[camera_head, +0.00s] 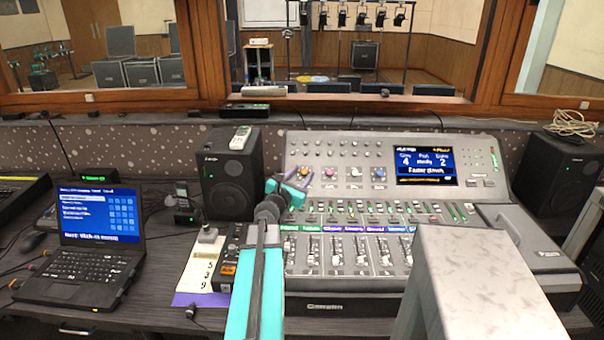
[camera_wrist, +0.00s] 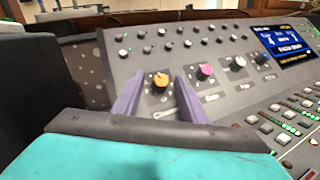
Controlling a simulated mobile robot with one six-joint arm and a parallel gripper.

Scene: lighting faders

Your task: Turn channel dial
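The mixing console (camera_head: 345,293) has a row of coloured dials on its sloped upper panel. In the wrist view, an orange dial (camera_wrist: 160,80) shows between the two purple fingers of my gripper (camera_wrist: 157,82). The fingers stand apart on either side of it; I cannot tell whether they touch it. To its right are a pink dial (camera_wrist: 205,71), a white dial (camera_wrist: 238,63) and a grey dial (camera_wrist: 262,58). In the head view, my gripper (camera_head: 290,186) is at the panel's left part. The console's screen (camera_head: 426,167) is lit blue, with small text partly unreadable.
Several faders (camera_head: 335,250) and lit buttons fill the console's lower part. A laptop (camera_head: 92,240) sits farther left. A pale grey block-like shape (camera_head: 485,285) covers the right foreground.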

